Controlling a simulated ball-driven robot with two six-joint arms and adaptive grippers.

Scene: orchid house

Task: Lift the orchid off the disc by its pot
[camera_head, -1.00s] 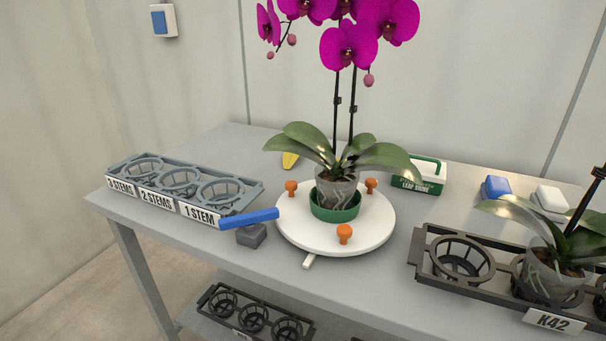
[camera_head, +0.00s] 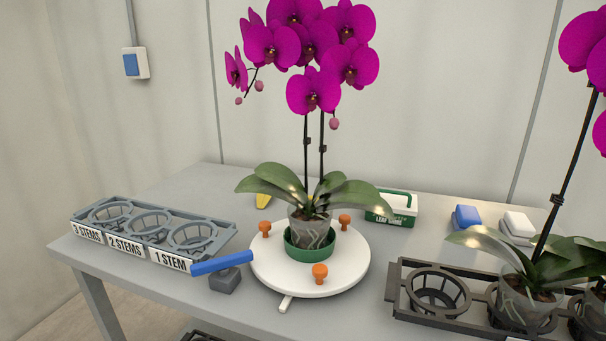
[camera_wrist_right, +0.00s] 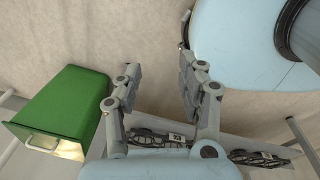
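The orchid (camera_head: 310,228) has magenta flowers, two dark stems and broad green leaves. Its clear pot stands upright in a green saucer (camera_head: 296,249) on the white disc (camera_head: 345,275). Orange knobs (camera_head: 320,273) stand on the disc around the pot. My right gripper (camera_wrist_right: 158,78) shows in the right wrist view with its two fingers spread and nothing between them. It is away from the orchid, which that view does not show. Neither gripper shows in the head view, so my left gripper is out of sight.
A grey rack (camera_head: 205,252) labelled by stem number stands left, beside a blue-handled item (camera_head: 222,264). A black rack (camera_head: 400,306) with another potted orchid (camera_head: 522,292) stands right. A leaf shine box (camera_head: 388,208) and blue and white blocks lie behind. A green bin (camera_wrist_right: 65,103) shows in the wrist view.

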